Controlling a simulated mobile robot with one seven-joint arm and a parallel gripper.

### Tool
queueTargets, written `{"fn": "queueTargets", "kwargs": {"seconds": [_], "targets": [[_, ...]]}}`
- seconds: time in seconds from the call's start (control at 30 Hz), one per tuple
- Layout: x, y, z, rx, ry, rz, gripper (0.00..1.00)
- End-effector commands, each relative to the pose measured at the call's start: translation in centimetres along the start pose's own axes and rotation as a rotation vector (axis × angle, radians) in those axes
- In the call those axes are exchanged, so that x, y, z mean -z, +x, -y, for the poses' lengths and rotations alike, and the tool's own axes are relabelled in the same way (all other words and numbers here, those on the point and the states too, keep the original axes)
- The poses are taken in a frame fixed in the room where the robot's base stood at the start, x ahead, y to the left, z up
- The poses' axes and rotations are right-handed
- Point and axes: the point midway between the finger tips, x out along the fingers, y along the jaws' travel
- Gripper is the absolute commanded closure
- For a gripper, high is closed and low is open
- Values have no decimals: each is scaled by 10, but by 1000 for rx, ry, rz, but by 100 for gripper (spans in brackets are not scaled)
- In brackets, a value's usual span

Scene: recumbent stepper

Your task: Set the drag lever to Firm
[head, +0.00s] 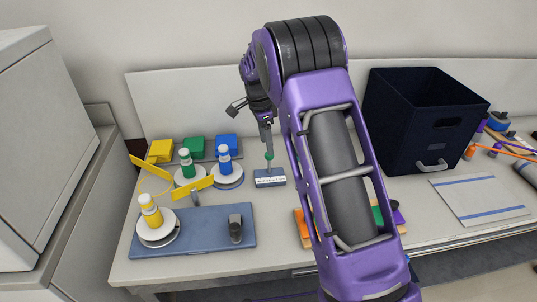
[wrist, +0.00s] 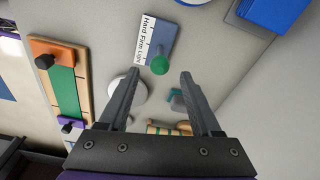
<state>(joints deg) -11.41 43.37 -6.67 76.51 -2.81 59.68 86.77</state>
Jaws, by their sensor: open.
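The drag lever is a thin upright stem with a green knob (head: 269,155) on a small blue-grey base (head: 270,173). The base's white label (wrist: 145,40) reads Hard, Firm, Light in the wrist view. There the green knob (wrist: 159,65) appears beside the Light end of the label, though it stands above the base, so the exact setting is hard to tell. My gripper (wrist: 160,75) is open, pointing down over the lever, with the knob showing between and just past its fingertips. In the head view my gripper (head: 267,138) is just above the knob; I see no clear contact.
Left of the lever stand bottles on round white discs (head: 228,178), colored blocks (head: 195,145) and a blue-grey board (head: 195,230). A dark crate (head: 415,110) stands to the right. An orange and green board (wrist: 62,85) is partly hidden by my arm in the head view.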

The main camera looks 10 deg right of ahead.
Motion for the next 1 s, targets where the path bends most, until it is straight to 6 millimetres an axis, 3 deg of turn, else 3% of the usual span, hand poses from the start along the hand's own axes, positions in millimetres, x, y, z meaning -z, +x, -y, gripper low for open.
{"fn": "queueTargets", "kwargs": {"seconds": [0.03, 0.2, 0.4, 1.0], "targets": [[0, -15, 1, 5, -1, 0, 35], [0, -53, 1, 4, -1, 0, 35], [0, -81, 0, 1, -1, -1, 35], [-3, -97, 3, 20, -4, 1, 35]]}}
